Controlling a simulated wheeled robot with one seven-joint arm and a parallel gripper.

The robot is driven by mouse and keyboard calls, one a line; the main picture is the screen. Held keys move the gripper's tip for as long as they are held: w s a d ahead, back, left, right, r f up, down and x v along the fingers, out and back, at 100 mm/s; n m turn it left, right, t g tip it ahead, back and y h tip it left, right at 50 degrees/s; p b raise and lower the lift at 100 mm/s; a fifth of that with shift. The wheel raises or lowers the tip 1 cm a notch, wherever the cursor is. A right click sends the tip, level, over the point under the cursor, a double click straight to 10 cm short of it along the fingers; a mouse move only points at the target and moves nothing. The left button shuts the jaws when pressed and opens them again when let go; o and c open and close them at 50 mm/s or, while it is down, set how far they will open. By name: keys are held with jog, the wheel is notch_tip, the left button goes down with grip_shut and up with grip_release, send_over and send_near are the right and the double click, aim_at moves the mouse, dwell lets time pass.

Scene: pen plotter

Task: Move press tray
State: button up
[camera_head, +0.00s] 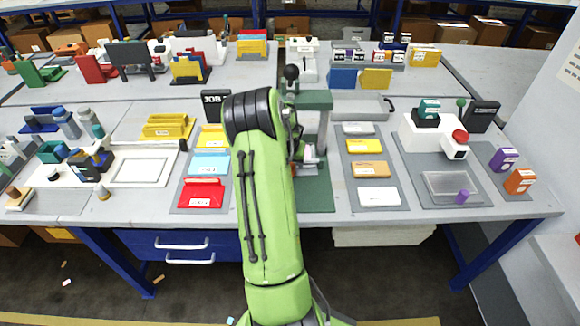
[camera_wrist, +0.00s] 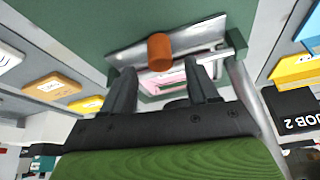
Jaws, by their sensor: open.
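The green press (camera_head: 313,100) with a black ball knob stands mid-table, partly hidden behind my arm. In the wrist view, the silver press tray (camera_wrist: 205,37) lies at the green press plate (camera_wrist: 95,22), with a brown cylindrical handle (camera_wrist: 160,52) facing my gripper. Something pink and white shows beneath the handle, between the fingers. My gripper (camera_wrist: 162,72) is open, its fingertips on either side of and just short of the handle; I cannot tell whether they touch the tray. In the head view my arm hides most of the gripper and tray.
Left of the press lies a column of yellow, blue and red trays (camera_head: 209,163) by a JOB sign. On the right is a grey mat (camera_head: 373,140) with several coloured blocks. A white machine with a red button (camera_head: 460,137) stands further right. Table is crowded around the press.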

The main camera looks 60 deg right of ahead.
jog(key=x, duration=0.3)
grip_shut()
dwell(0.3)
